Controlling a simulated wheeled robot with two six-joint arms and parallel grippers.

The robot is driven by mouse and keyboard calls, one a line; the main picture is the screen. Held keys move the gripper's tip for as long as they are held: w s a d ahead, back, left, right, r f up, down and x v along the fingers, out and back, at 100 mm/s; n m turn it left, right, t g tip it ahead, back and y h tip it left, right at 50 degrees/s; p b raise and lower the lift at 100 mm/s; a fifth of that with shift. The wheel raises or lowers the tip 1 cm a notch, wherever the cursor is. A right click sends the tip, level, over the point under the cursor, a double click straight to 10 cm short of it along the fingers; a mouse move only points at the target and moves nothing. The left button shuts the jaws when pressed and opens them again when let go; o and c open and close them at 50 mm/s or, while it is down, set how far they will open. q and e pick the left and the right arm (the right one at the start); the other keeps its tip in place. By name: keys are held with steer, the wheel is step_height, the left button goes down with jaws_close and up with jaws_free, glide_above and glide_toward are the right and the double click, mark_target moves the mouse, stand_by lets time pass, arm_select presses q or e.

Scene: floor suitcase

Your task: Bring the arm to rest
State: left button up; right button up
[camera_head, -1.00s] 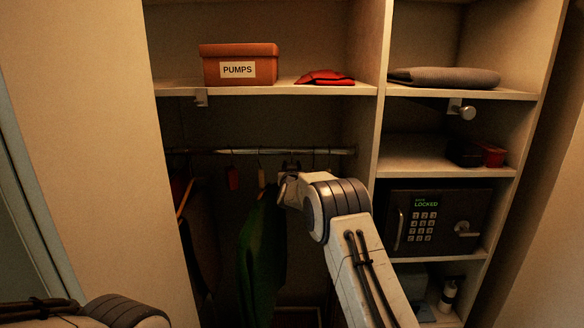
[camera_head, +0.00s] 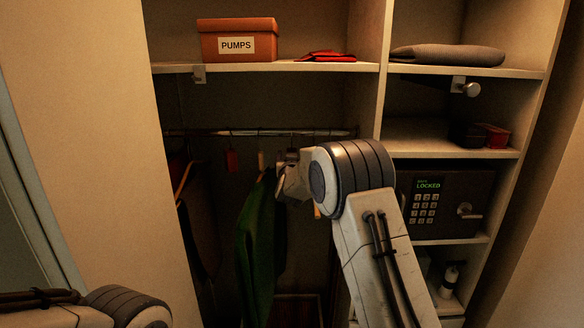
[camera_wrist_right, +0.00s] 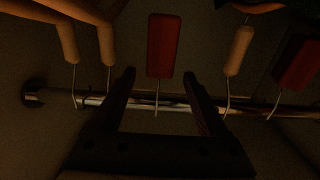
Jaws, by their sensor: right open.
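My right arm (camera_head: 372,230) reaches up from the bottom of the head view into the closet. Its wrist is beside the green garment, below the hanging rod (camera_head: 320,132); its fingers are mostly hidden there. In the right wrist view my right gripper (camera_wrist_right: 159,75) is open, with its two dark fingers apart. The rod (camera_wrist_right: 245,106) crosses behind the fingers, and a red tag (camera_wrist_right: 162,45) shows between them. I see nothing held. Part of my left arm (camera_head: 110,308) shows at the lower left; its gripper is out of view.
A green garment (camera_head: 256,245) and dark clothes hang left of my right wrist. Several hanger hooks (camera_wrist_right: 229,95) are close around the gripper. A PUMPS box (camera_head: 237,40) and red cloth (camera_head: 325,57) lie on the upper shelf. A locked safe (camera_head: 450,200) stands right of the arm.

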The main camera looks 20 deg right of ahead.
steer(key=s+a+f+n+g+y+b, duration=0.1)
steer(key=s+a+f+n+g+y, duration=0.15)
steer(key=s+a, duration=0.4)
steer(key=s+a+f+n+g+y, duration=0.1)
steer(key=s+a+y, duration=0.3)
steer(key=a, duration=0.6)
steer(key=s+a+f+n+g+y, duration=0.1)
steer(key=s+a+f+n+g, duration=0.15)
steer(key=s+a, duration=0.4)
steer(key=s+a+f+n+g+y, duration=0.1)
steer(key=s+a+f+g+y, duration=0.15)
steer(key=s, duration=0.65)
steer(key=s+d+f+n+g+h, duration=0.1)
steer(key=s+f+g, duration=0.1)
steer(key=s, duration=0.8)
steer(key=s+d+f+n+g+h, duration=0.1)
steer(key=s+d+f+g, duration=0.1)
steer(key=s, duration=0.8)
steer(key=s+d+f+n+g+h, duration=0.1)
steer(key=s+f+g, duration=0.2)
steer(key=s, duration=0.7)
steer(key=shift+s+d+n+g+h, duration=0.2)
steer(key=shift+n+g+h, duration=0.15)
steer(key=shift+g, duration=0.5)
steer(key=shift+w, duration=0.1)
